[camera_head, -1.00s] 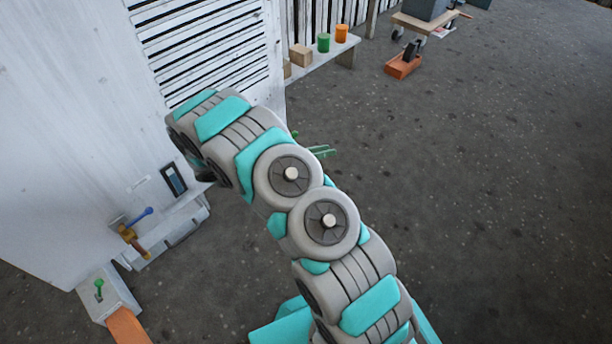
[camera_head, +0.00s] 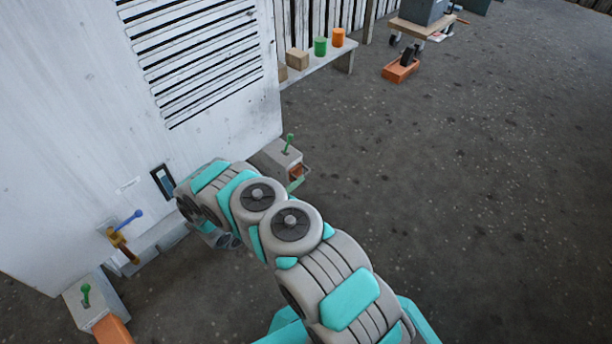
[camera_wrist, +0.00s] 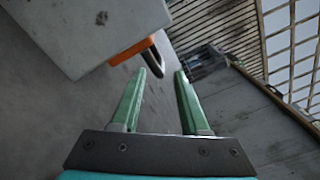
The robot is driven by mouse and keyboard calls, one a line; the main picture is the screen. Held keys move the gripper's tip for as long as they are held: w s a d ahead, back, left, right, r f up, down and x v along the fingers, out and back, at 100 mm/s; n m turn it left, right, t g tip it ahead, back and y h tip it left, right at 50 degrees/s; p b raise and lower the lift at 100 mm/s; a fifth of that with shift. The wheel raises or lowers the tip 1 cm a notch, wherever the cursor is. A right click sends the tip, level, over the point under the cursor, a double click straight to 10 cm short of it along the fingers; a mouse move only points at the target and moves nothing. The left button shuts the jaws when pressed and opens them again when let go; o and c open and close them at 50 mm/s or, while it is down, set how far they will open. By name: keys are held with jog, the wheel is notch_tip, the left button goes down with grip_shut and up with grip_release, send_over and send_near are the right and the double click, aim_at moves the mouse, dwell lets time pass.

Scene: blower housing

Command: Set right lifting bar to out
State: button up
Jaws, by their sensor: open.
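The right lifting bar shows as a short orange-brown end (camera_head: 299,172) at the face of the right grey block (camera_head: 272,155), which has an upright green lever (camera_head: 289,143) on top. In the wrist view the orange bar end (camera_wrist: 132,50) sticks out only a little from the block (camera_wrist: 85,30) and carries a dark loop handle (camera_wrist: 156,58). My gripper (camera_wrist: 167,74) is open and empty, its green fingers pointing toward the handle, which lies just beyond the left fingertip. I cannot tell if they touch. In the head view only a bit of green finger (camera_head: 296,184) shows below the bar.
The white housing (camera_head: 80,150) stands at left, with a blue-handled lever (camera_head: 130,218). The left block (camera_head: 90,300) has its orange bar (camera_head: 112,330) extended. A bench (camera_head: 335,60) with small items and an orange wheel chock (camera_head: 400,70) are behind. The floor at right is clear.

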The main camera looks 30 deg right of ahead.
aim_at(306, 174)
jog(key=shift+x, duration=2.65)
jog(key=shift+c, duration=0.4)
jog(key=c, duration=0.6)
jog(key=shift+r, duration=0.1)
grip_shut()
jog(key=shift+w+r, duration=0.1)
jog(key=shift+r, duration=0.05)
